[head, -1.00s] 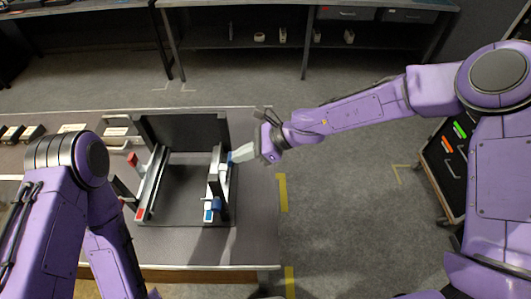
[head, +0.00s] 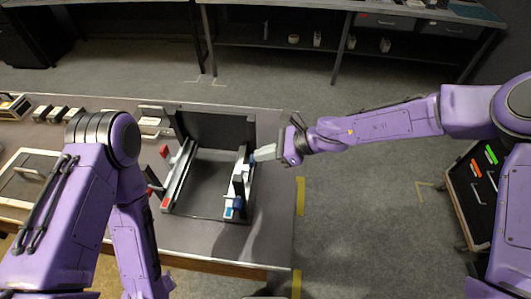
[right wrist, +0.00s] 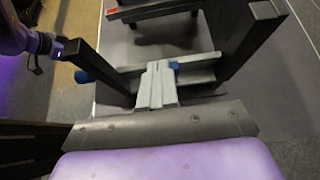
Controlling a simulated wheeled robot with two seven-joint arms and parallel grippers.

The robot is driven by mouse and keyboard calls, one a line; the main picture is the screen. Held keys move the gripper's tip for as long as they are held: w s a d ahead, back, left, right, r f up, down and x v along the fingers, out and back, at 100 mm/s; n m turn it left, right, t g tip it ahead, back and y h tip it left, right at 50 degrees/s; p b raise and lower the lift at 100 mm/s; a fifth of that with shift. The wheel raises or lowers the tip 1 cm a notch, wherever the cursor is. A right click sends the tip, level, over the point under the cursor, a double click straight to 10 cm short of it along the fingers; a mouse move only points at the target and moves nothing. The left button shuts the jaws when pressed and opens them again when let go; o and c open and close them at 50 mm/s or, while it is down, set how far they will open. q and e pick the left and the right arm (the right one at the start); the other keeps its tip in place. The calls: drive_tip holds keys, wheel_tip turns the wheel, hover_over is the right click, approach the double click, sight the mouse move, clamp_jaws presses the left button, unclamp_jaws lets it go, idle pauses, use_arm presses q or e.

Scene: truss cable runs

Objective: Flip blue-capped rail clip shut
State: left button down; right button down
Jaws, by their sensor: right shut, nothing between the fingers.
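The right rail (head: 241,181) of a dark frame carries blue parts. One blue part (head: 251,157) is at its far end, right by my right gripper (head: 263,153). Others, including a blue end piece (head: 229,212), are at its near end. I cannot tell which is the clip's cap or how far it is open. In the right wrist view my shut, empty grey fingers (right wrist: 157,86) point at the grey rail (right wrist: 197,72). A blue piece (right wrist: 174,66) shows just beyond their tips; contact is unclear. Another blue piece (right wrist: 82,77) is at left.
A left rail (head: 178,174) with red ends runs parallel, and a dark panel (head: 215,128) stands at the back. Several small blocks and a handled case (head: 28,178) lie at left on the table. Dark posts (right wrist: 254,40) flank my right fingers.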

drive_tip(key=shift+d, duration=0.1)
drive_tip(key=d+f+v, duration=0.1)
drive_tip(key=v, duration=1.2)
drive_tip(key=shift+f+p, duration=0.3)
drive_tip(key=shift+f, duration=0.05)
